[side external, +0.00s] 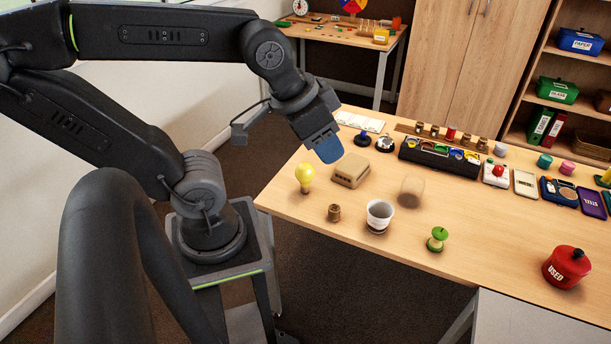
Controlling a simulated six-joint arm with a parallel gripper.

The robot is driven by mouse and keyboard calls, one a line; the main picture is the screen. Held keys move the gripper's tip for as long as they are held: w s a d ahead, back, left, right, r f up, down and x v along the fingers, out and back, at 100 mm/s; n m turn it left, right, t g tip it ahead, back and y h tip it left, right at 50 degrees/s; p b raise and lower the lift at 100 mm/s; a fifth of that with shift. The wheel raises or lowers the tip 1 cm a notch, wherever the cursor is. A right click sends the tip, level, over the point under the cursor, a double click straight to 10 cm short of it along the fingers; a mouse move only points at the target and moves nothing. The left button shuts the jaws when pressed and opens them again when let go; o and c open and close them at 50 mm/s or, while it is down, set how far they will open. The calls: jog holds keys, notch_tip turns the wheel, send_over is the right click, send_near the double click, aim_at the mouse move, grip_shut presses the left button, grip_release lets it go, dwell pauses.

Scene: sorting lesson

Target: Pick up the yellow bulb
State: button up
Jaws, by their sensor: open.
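The yellow bulb (305,176) stands upright on the wooden table near its left edge, with its round glass on top. My gripper (326,148) hangs above the table, up and to the right of the bulb, apart from it. One blue finger face shows; the other finger is mostly hidden. The gripper is open and I see nothing held in it.
A tan box (351,171) sits right of the bulb.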

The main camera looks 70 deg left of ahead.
jog(key=o, duration=0.9)
jog(key=m+g+y, duration=0.3)
jog(key=m+y, duration=0.3)
jog(key=m, duration=0.6)
send_over(304, 172)
jog(key=s+d, duration=0.2)
jog(key=d, duration=0.3)
notch_tip(304, 172, down, 21)
jog(key=shift+a+x, duration=0.15)
jog(key=shift+x, duration=3.1)
jog(key=shift+a+x, duration=0.15)
jog(key=shift+x, duration=3.1)
